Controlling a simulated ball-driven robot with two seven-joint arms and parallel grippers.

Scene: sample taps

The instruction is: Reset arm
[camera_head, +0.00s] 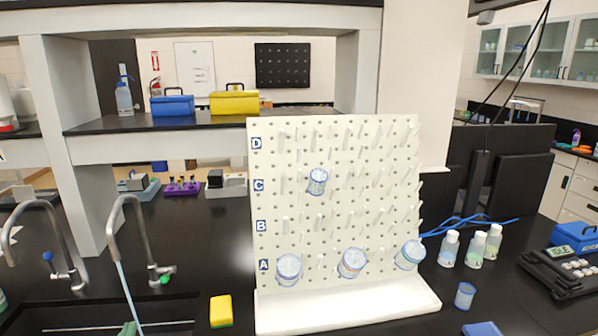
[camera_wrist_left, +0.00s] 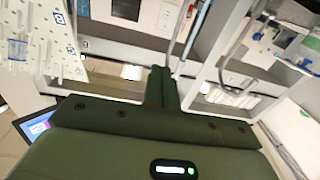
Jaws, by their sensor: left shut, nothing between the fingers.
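My left gripper (camera_wrist_left: 161,75) shows in the left wrist view. Its dark green fingers are shut together with nothing between them, and no object touches the tips. The view looks toward the shelf and taps, tilted. In the head view I cannot make the left gripper out clearly. My right gripper is in neither view. In the head view the right-hand tap (camera_head: 138,222) has a green-tipped knob, and a thin blue stream (camera_head: 127,291) falls from its spout into the sink. The left-hand tap (camera_head: 33,222) has a blue knob and shows no stream.
A white pegboard (camera_head: 345,147) with several blue-rimmed beakers stands mid-bench. A yellow sponge (camera_head: 221,311) lies beside the sink (camera_head: 85,318). White bottles (camera_head: 449,248), a small blue cup (camera_head: 464,295) and a black device (camera_head: 563,275) stand to the right. A shelf (camera_head: 200,121) spans behind.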

